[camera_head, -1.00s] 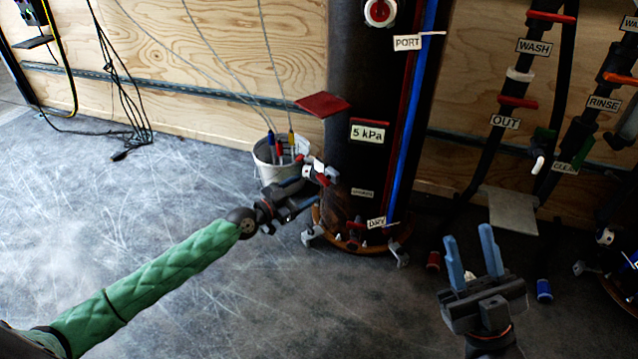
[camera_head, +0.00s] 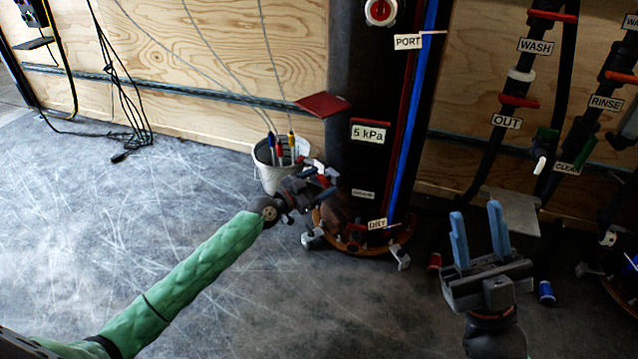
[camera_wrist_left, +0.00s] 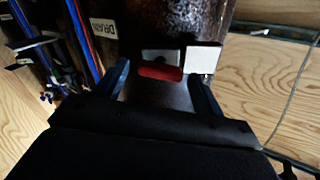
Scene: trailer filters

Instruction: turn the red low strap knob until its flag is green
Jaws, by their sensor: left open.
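A small red bar-shaped knob (camera_wrist_left: 160,72) shows in the left wrist view on the lower part of the dark cylinder (camera_wrist_left: 185,20). Beside it is a pale square plate (camera_wrist_left: 203,58); I cannot tell whether this is its flag. My left gripper (camera_head: 322,184) is at the left side of the cylinder's foot in the head view. In the left wrist view its open fingers (camera_wrist_left: 160,90) stand either side of the red knob, with no clear contact. The gripper hides much of the knob in the head view. My right gripper (camera_head: 478,238) is open and empty, right of the cylinder.
A white bucket (camera_head: 268,178) with coloured-handled tools stands just behind my left gripper. A red plate (camera_head: 322,104) juts from the cylinder above it. Clamps (camera_head: 312,238) ring the base. Labelled pipes (camera_head: 508,118) stand at right. The floor (camera_head: 110,230) at left is clear.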

